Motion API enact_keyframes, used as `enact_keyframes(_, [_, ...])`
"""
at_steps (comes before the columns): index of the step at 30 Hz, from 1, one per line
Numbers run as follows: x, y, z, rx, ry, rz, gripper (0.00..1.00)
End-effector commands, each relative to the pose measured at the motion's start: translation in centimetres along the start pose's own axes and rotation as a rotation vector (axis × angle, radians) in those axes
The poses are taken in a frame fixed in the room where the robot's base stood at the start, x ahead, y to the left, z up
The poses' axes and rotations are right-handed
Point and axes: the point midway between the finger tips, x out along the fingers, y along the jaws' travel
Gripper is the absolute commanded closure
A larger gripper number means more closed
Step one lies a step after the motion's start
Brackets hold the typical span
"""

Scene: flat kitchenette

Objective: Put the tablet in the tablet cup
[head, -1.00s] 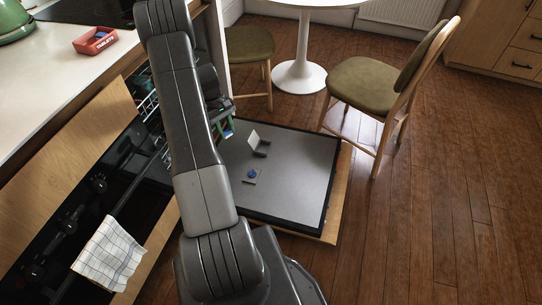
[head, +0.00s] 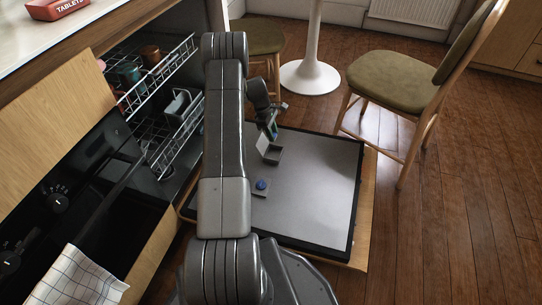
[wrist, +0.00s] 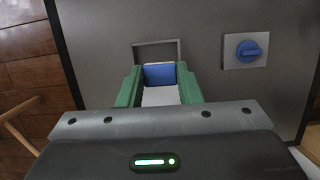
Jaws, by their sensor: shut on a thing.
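My gripper (head: 271,128) is just above the open dishwasher door, beside the raised pale lid of the tablet cup (head: 273,156). In the wrist view my green-fingered gripper (wrist: 158,84) is shut on the tablet (wrist: 159,74), whose blue face shows between the fingers. A white surface shows just below the blue; I cannot tell if it is tablet or lid. The cup's grey rim (wrist: 155,45) shows just beyond the fingertips. The tablet looks above the cup, and the gap between them cannot be judged.
A blue knob (head: 261,184) sits on the door (head: 318,190) near the cup. Racks with cups (head: 150,57) stand at the left under the counter. A red tablet box (head: 56,8) is on the counter. A chair (head: 400,80) stands right of the door.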

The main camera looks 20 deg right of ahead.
Motion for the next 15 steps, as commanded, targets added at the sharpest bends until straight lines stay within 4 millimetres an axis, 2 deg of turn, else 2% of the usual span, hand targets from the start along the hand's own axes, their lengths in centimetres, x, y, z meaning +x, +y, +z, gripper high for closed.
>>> enact_keyframes(7, [2.6, 0.4, -0.2, -0.021, -0.001, 0.004, 0.9])
enact_keyframes(12, [5.7, 0.4, -1.2, -0.021, 0.0, 0.004, 0.9])
enact_keyframes(15, [7.0, 0.4, -1.6, -0.02, 0.001, 0.006, 0.9])
